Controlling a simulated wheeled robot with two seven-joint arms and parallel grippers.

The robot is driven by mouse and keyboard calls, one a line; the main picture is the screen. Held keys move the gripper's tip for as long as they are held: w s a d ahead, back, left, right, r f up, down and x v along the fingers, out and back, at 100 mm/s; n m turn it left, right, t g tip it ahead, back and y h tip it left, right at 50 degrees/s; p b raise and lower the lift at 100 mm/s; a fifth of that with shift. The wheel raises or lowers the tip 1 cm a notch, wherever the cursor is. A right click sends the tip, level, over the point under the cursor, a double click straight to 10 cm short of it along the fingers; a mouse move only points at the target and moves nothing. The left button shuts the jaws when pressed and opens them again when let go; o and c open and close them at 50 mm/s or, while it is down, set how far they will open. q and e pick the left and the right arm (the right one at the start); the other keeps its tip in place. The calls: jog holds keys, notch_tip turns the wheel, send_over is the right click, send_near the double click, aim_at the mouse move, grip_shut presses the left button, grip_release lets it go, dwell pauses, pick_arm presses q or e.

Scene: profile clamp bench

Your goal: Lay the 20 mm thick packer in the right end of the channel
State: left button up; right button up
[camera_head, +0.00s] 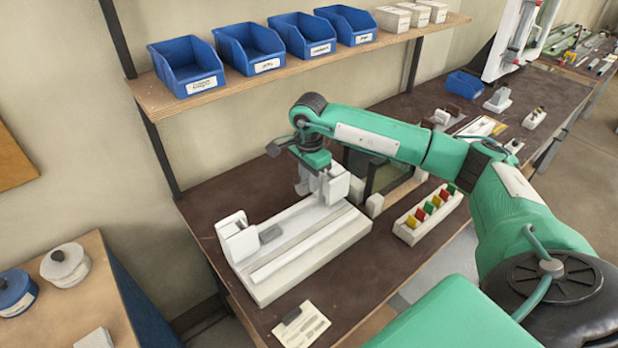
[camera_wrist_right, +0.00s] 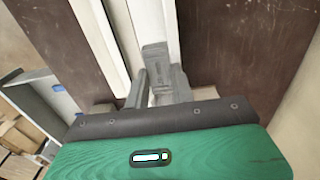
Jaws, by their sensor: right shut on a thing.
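The white channel fixture (camera_head: 308,252) lies on the dark bench, with a raised white block (camera_head: 237,238) at its left end. A grey block (camera_head: 270,233) lies in the channel near that left end. My right gripper (camera_head: 306,187) is over the right end of the channel, pointing down. In the right wrist view, my right gripper (camera_wrist_right: 158,92) is shut on a grey packer (camera_wrist_right: 155,58) with a marking too small to read. The channel runs below it. I cannot tell whether the packer touches the channel floor. My left gripper is not in view.
A white rack (camera_head: 408,234) with several coloured pieces stands to the right of the fixture. A printed card (camera_head: 301,325) lies at the bench's front edge. A shelf (camera_head: 280,77) with blue bins hangs above. Bare bench shows between fixture and rack.

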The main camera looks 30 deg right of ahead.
jog(key=shift+f+b, duration=2.95)
jog(key=shift+f, duration=1.15)
jog(key=shift+r, duration=0.1)
jog(key=o, duration=1)
jog(key=shift+o, duration=0.2)
jog(key=shift+r, duration=0.1)
